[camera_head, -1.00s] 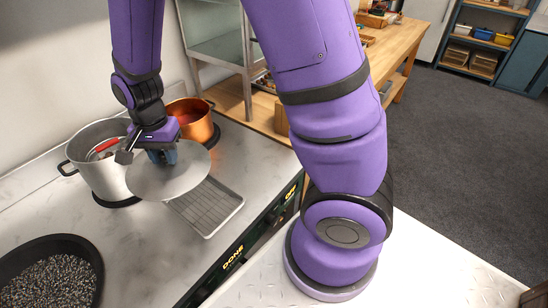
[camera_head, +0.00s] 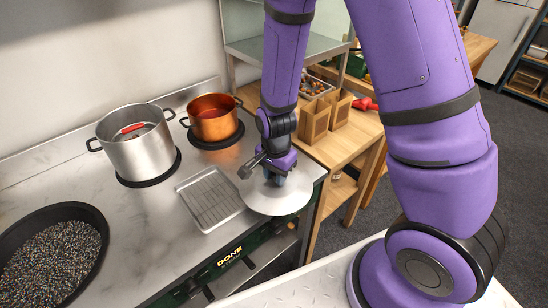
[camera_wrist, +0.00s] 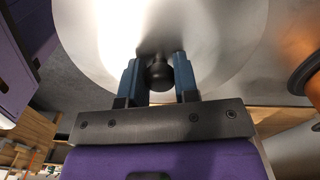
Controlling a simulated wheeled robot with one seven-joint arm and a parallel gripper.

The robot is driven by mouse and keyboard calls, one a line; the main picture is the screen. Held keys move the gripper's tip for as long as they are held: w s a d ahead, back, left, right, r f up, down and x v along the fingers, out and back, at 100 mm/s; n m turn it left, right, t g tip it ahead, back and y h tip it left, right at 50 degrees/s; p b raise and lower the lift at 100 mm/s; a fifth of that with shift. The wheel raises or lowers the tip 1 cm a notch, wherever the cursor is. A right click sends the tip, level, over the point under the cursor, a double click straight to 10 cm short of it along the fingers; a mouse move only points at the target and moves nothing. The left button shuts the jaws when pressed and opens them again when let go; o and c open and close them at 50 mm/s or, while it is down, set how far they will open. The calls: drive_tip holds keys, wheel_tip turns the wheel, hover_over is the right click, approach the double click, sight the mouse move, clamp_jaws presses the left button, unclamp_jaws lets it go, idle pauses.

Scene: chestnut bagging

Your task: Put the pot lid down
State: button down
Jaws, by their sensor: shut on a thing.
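The pot lid (camera_head: 277,198) is a round, flat metal disc with a dark knob. My gripper (camera_head: 275,177) is above it at the right end of the steel counter, and the lid overlaps the right edge of the grey ribbed tray (camera_head: 208,201). In the wrist view the blue fingers of my gripper (camera_wrist: 155,76) are closed on the dark knob, with the lid (camera_wrist: 225,40) filling the top. Whether the lid touches the counter or hangs just above it I cannot tell. The steel pot (camera_head: 140,152) stands uncovered at the left, with something red inside.
A copper pot (camera_head: 212,120) stands on the back burner. A black pan of dark grains (camera_head: 55,255) is at front left. A wooden table (camera_head: 345,145) with small wooden boxes (camera_head: 316,122) adjoins the counter at right. Bare counter lies between pan and tray.

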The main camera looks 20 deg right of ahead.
drive_tip(key=w, duration=0.4)
drive_tip(key=w+d, duration=0.1)
drive_tip(key=w, duration=0.3)
drive_tip(key=w+d+f, duration=0.1)
drive_tip(key=w, duration=0.4)
drive_tip(key=shift+d+f, duration=0.1)
drive_tip(key=shift+d, duration=0.15)
drive_tip(key=shift+f, duration=1.8)
drive_tip(key=shift+f, duration=0.1)
drive_tip(key=c, duration=0.9)
unclamp_jaws()
drive_tip(key=shift+o, duration=0.2)
